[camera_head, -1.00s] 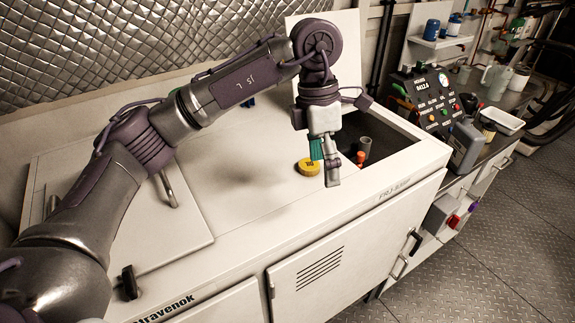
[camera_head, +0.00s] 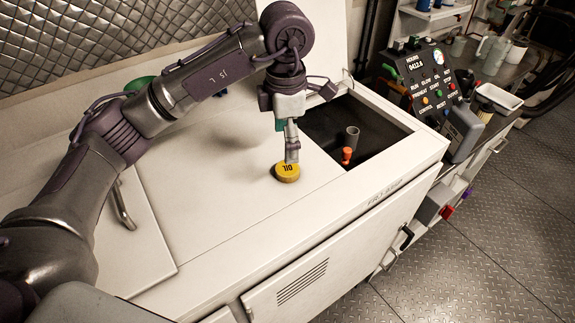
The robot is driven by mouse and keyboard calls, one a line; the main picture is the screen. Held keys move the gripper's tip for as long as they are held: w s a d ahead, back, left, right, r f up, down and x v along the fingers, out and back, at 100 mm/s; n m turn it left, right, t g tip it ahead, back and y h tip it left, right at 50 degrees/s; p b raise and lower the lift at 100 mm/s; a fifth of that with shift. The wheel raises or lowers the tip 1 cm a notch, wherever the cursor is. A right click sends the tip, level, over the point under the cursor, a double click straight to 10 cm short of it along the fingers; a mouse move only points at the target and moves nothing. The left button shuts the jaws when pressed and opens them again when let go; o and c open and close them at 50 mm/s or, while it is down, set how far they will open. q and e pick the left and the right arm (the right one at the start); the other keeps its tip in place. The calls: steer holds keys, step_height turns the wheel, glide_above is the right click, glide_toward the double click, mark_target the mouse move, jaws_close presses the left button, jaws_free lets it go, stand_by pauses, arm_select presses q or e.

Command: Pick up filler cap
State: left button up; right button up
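The filler cap is a round yellow disc marked "OIL" (camera_head: 286,173). It lies flat on the white top of the chiller frame (camera_head: 215,215), left of the open hatch. My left gripper (camera_head: 291,158) points down right above the cap, its fingertips at or just over the cap's far edge. I cannot tell whether they touch it. The fingers are seen nearly edge-on, so their opening does not show. My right gripper is not in view.
The dark open hatch (camera_head: 375,130) holds a grey pipe (camera_head: 351,138) and an orange part (camera_head: 347,155). A control panel (camera_head: 425,80) and a grey canister (camera_head: 462,130) stand to the right. The white top in front of the cap is clear.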

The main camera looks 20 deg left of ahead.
mark_target(287, 168)
arm_select(q)
step_height(287, 168, down, 2)
steer(key=shift+w+f+p, duration=0.1)
steer(key=shift+f+p, duration=0.1)
steer(key=shift+p, duration=0.1)
steer(key=shift+w+f, duration=0.1)
steer(key=shift+f, duration=0.2)
steer(key=f+p, duration=0.2)
steer(key=shift+w+f+p, duration=0.2)
steer(key=shift+f+p, duration=0.15)
steer(key=shift+p, duration=0.05)
step_height(287, 168, down, 2)
steer(key=shift+f, duration=0.3)
steer(key=shift+w, duration=0.1)
steer(key=c, duration=1.1)
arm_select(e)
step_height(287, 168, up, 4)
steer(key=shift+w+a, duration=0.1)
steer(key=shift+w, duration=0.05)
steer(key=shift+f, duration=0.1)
